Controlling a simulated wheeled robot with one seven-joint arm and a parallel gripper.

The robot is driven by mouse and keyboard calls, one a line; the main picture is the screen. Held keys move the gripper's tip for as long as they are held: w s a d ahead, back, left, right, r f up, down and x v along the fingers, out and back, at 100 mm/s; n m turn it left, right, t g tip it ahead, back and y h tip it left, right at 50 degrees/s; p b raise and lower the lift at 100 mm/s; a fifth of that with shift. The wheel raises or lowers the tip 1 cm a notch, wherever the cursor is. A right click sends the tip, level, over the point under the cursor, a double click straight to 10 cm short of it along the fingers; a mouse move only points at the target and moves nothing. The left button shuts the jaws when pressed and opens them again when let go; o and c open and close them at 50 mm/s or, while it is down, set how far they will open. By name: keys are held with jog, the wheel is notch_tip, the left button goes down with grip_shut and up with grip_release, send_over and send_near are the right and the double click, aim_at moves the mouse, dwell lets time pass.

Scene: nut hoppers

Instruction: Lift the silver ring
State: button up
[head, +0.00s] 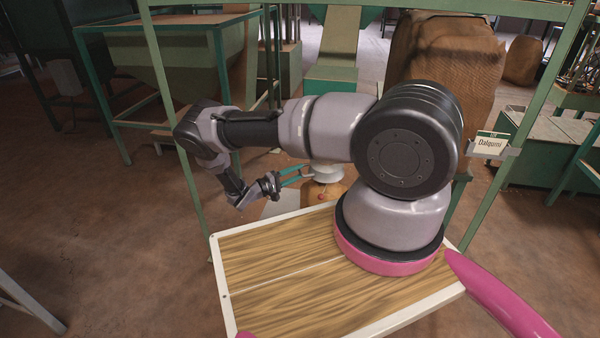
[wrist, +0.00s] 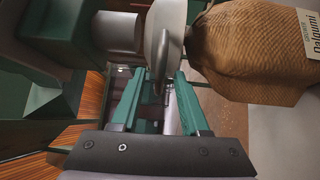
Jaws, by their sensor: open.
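My gripper (head: 304,173) reaches right across the work area in the head view, with its two green fingers apart. In the wrist view my gripper (wrist: 162,80) points at a pale grey, disc-like part (wrist: 165,35). A thin silver piece (wrist: 164,93) shows between the fingers, apparently not clamped. I cannot tell whether this is the silver ring; no clear ring outline shows. In the head view a white round part (head: 327,172) sits just right of the fingertips.
A brown sack (wrist: 245,50) with a Dalgumi label fills the upper right of the wrist view, close to the fingers. A green-posted frame (head: 188,150) stands around the spot. Bare floor is at left.

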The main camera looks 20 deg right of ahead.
jog(key=shift+w+d, duration=0.15)
jog(key=shift+d, duration=0.7)
grip_shut()
dwell(0.8)
